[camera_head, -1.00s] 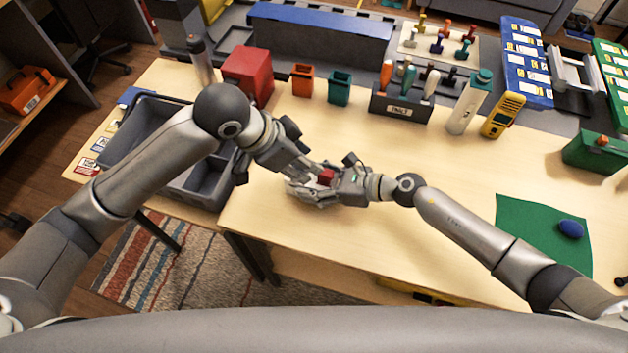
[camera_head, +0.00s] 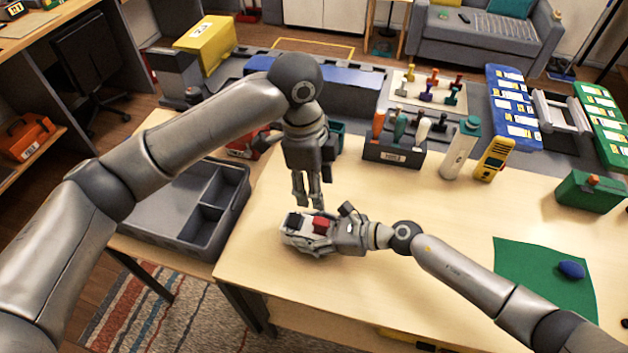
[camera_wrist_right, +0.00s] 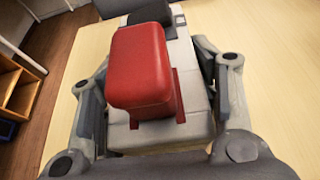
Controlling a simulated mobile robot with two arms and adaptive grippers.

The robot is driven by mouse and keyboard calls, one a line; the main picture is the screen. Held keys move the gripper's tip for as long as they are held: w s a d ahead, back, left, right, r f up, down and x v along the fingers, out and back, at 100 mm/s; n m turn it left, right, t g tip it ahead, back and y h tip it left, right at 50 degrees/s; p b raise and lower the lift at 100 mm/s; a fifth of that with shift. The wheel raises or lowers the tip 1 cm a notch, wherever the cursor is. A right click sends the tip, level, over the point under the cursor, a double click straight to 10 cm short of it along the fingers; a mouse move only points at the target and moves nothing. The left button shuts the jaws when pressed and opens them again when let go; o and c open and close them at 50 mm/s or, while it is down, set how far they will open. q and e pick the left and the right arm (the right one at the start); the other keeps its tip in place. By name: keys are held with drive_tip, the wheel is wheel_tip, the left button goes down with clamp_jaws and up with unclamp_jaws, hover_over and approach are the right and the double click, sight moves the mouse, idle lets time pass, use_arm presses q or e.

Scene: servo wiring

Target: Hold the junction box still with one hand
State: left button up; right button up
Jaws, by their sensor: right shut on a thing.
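The junction box (camera_head: 297,238) is a pale grey-white box near the table's front left edge. It carries a red block (camera_head: 322,224) and a black block (camera_head: 295,220) on top. My right gripper (camera_head: 328,238) is shut on the box from the right. In the right wrist view its two fingers lie along either side of the box (camera_wrist_right: 196,124), with the red block (camera_wrist_right: 141,70) in the middle and the black block (camera_wrist_right: 150,14) beyond. My left gripper (camera_head: 309,200) points down just above and behind the box. Whether its fingers are closed is unclear.
A grey divided tray (camera_head: 232,215) stands at the left. A tool holder (camera_head: 392,153), a white bottle (camera_head: 462,140) and a yellow meter (camera_head: 490,160) stand at the back. A green cloth (camera_head: 535,285) with a blue object (camera_head: 571,270) lies at the right. The table centre is clear.

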sight(321, 221)
use_arm(q)
drive_tip(key=f, duration=0.3)
drive_tip(key=d+f, duration=0.1)
drive_tip(key=f, duration=0.7)
drive_tip(key=shift+s+d+f, duration=0.15)
drive_tip(key=shift+s+f, duration=0.1)
use_arm(e)
drive_tip(key=shift+s+f, duration=0.2)
drive_tip(key=shift+f, duration=0.15)
use_arm(q)
drive_tip(key=shift+c, duration=0.2)
clamp_jaws()
drive_tip(key=shift+r, duration=1.65)
use_arm(e)
drive_tip(key=shift+s+d+f, duration=0.1)
use_arm(q)
drive_tip(key=shift+r, duration=1.9)
use_arm(e)
drive_tip(key=o, duration=1.3)
drive_tip(key=shift+c, duration=0.2)
use_arm(q)
drive_tip(key=shift+w, duration=0.1)
use_arm(e)
drive_tip(key=shift+w, duration=0.2)
